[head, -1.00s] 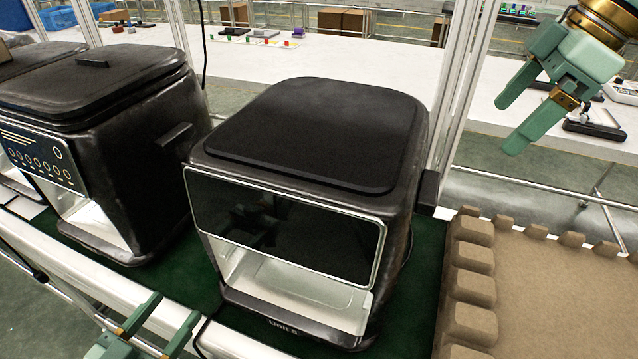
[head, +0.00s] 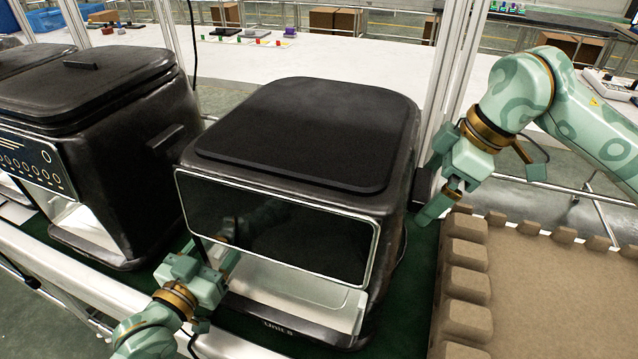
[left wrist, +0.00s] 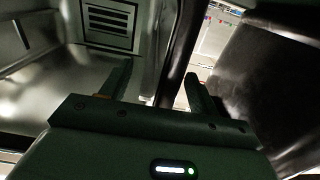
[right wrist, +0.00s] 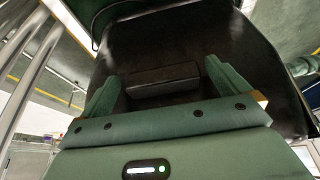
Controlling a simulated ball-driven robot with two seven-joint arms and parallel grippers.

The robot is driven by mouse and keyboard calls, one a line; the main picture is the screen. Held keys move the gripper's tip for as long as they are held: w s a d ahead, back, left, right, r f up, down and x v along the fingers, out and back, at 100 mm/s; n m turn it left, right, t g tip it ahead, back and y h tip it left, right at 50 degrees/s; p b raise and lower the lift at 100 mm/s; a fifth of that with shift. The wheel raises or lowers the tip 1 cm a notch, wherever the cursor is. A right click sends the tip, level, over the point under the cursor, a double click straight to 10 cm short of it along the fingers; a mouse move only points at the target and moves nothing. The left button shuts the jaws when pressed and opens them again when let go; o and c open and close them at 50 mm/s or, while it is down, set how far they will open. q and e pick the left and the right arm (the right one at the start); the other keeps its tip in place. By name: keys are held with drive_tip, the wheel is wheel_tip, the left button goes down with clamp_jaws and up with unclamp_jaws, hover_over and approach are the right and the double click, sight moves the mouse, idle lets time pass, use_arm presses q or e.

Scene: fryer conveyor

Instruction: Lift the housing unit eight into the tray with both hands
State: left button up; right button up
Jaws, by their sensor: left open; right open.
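The housing unit eight (head: 305,135), a black fryer housing with a flat lid, a dark front panel and an open bright cavity, stands upright on the green conveyor (head: 415,285). My left gripper (head: 222,262) is open at its left front. In the left wrist view its fingers (left wrist: 155,85) sit either side of the cavity's side wall (left wrist: 172,60), one inside and one outside. My right gripper (head: 434,180) is open at the right side handle (head: 418,187); in the right wrist view the handle (right wrist: 162,78) lies between its fingers (right wrist: 163,88). The brown moulded tray (head: 575,295) is at right, its middle bare.
Another black housing (head: 120,120) with a control panel stands close on the left. Metal posts (head: 455,80) rise behind unit eight. The tray's raised edge blocks (head: 467,288) face the conveyor. A white table (head: 300,60) runs behind.

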use_arm(q)
drive_tip(key=shift+w+d, duration=0.15)
drive_tip(key=shift+w, duration=0.15)
use_arm(e)
drive_tip(key=shift+a+f, duration=0.1)
drive_tip(key=shift+f, duration=0.2)
use_arm(q)
drive_tip(key=shift+c, duration=0.3)
use_arm(e)
drive_tip(key=shift+c, duration=0.3)
